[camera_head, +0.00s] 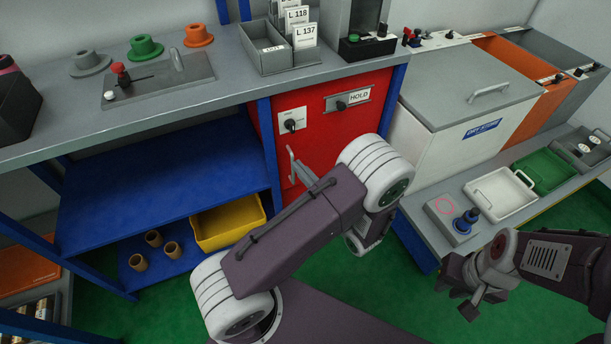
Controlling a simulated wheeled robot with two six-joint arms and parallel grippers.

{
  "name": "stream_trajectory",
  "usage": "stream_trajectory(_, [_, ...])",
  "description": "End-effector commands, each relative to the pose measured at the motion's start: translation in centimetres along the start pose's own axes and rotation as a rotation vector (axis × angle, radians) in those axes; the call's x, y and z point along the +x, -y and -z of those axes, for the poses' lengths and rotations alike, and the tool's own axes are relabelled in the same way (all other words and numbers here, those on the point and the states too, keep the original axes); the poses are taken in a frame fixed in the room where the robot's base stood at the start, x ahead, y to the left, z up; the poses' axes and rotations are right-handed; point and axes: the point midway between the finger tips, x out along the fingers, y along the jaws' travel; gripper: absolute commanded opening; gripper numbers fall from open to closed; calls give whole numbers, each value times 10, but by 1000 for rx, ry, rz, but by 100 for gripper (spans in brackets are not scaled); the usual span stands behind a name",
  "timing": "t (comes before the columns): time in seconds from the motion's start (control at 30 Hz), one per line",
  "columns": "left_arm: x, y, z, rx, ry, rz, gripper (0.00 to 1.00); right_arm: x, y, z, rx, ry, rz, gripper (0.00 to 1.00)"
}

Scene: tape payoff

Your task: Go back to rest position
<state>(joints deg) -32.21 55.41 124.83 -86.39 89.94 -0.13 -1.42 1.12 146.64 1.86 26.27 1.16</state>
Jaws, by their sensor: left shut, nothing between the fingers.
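My left arm (300,225) fills the middle of the view, with dark purple links and white ringed joints. It is folded in front of the red cabinet. Its far part goes down behind its own link, and I cannot see the left gripper's fingers. My right arm (555,260) comes in from the right edge. The end of the right arm, with the right gripper (469,304), is over the green floor, below the low grey shelf. It points down and left. I see nothing held there, but its finger gap is not clear.
The grey counter (180,95) is at the back left. The red cabinet (345,120) with its grey handle stands behind my left arm. A white tray (500,193) sits on the low shelf at right.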

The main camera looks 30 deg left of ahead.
Motion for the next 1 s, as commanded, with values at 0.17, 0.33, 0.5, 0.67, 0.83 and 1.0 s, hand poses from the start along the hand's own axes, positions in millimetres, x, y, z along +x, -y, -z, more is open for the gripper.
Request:
stream_trajectory(0.17, [-27,-5,-1,1,0,2,0,-7,0,0,0,0,0,21])
stream_trajectory(0.33, [-33,-7,1,1,0,-1,0,-8,0,0,0,0,0,21])
stream_trajectory(0.5, [-32,-8,1,1,0,-1,0,-7,0,0,0,0,0,21])
stream_trajectory(0.67, [-20,-14,-5,-21,-4,-47,0,-7,0,0,0,0,0,21])
stream_trajectory(0.83, [29,-74,-64,-256,-45,-355,0,-7,0,0,0,1,0,21])
stream_trajectory(1.0, [-1,-187,-43,-618,-334,-907,0,-7,0,0,0,0,0,21])
